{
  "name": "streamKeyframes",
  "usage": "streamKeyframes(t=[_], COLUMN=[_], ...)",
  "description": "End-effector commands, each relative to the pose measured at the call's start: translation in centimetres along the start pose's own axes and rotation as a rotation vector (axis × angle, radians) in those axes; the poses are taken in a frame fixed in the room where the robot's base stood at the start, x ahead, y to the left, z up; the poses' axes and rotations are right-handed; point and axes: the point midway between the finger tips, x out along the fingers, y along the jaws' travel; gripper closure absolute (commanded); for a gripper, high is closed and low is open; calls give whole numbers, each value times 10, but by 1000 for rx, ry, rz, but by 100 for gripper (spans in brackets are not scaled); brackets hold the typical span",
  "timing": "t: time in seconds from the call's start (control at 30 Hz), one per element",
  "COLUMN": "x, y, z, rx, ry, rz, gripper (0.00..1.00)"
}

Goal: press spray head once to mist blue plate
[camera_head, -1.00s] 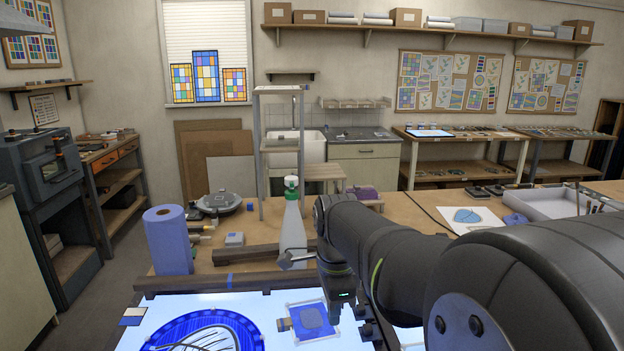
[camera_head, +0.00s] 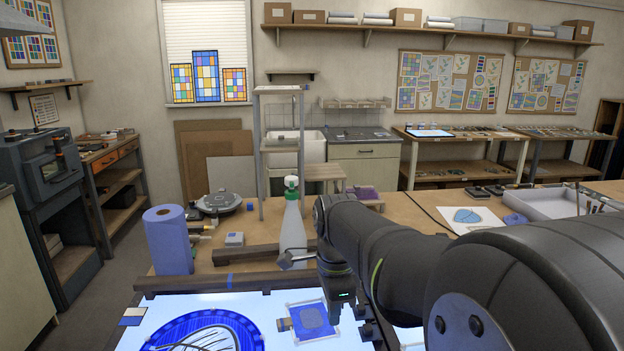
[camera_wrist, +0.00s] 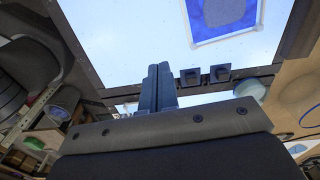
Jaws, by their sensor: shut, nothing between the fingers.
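A spray bottle (camera_head: 292,228) with a pale body and a green and white spray head (camera_head: 291,186) stands upright behind the light table. The spray head is not visible in the wrist view.
A blue paper roll (camera_head: 168,240) stands at the left. A wooden bar (camera_head: 190,285) runs along the light table's back edge. My arm fills the right side. A white tray (camera_head: 550,203) and a paper with a blue drawing (camera_head: 470,217) lie at the back right.

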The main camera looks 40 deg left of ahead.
Motion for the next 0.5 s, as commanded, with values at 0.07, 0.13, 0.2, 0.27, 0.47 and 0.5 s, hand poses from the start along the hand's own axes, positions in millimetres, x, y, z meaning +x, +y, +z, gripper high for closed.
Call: streamKeyframes(t=[0.07,0.13,0.2,0.27,0.47,0.5], x=[0,0,0,0,-2,-4], y=[0,0,0,0,-3,-7], z=[0,0,0,0,0,0], rx=[0,0,0,0,-4,-10], ry=[0,0,0,0,0,0], rz=[0,0,0,0,-5,-11], gripper=[100,100,100,100,100,100])
